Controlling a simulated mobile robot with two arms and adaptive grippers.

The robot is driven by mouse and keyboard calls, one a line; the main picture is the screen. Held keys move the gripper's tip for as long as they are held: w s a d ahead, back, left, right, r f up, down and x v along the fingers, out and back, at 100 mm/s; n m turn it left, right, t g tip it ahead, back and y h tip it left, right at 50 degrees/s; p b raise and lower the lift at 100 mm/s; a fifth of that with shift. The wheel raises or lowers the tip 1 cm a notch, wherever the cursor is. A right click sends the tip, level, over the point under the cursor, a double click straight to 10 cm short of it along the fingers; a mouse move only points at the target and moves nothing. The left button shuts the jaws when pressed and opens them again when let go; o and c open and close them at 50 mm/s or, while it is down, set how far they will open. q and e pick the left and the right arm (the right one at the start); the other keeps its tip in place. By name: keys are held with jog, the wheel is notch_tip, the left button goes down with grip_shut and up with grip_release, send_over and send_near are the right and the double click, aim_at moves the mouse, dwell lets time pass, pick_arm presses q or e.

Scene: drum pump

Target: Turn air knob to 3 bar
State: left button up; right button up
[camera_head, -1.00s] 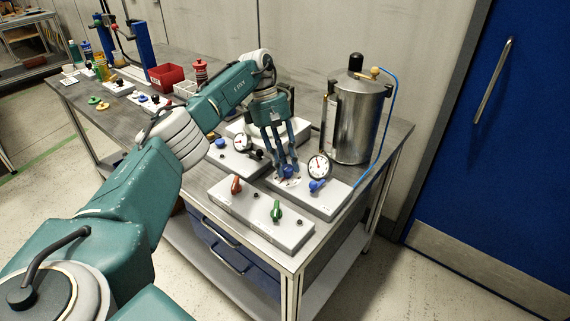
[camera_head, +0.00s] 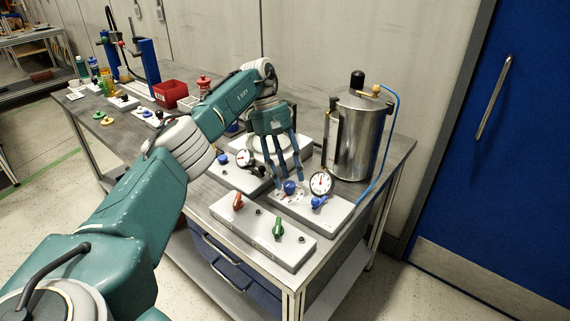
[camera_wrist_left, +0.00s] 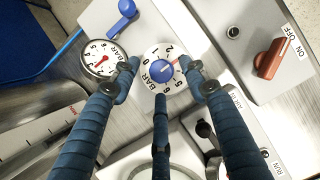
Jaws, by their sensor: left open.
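The blue air knob (camera_head: 290,187) sits on a white panel at the right end of the bench, over a round dial marked in BAR. In the left wrist view the knob (camera_wrist_left: 160,68) shows in full, with 0, 2 and 6 readable and a red mark at its right. I cannot read its exact setting. My left gripper (camera_head: 290,179) is open and empty, pointing down at the knob. Its three spread fingers (camera_wrist_left: 159,79) surround the knob in that view, with gaps between. A pressure gauge (camera_head: 321,183) stands beside the knob; its reading is unclear.
A blue lever (camera_head: 319,202) is close by on the same panel. A front panel carries a red handle (camera_head: 238,201) and a green handle (camera_head: 278,228). A steel tank (camera_head: 357,135) with a blue hose stands behind. Another gauge (camera_head: 244,159) is to the left.

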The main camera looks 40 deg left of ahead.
pick_arm(q)
jog(key=shift+d+v, duration=0.2)
jog(key=shift+v, duration=2.5)
jog(key=shift+r, duration=0.2)
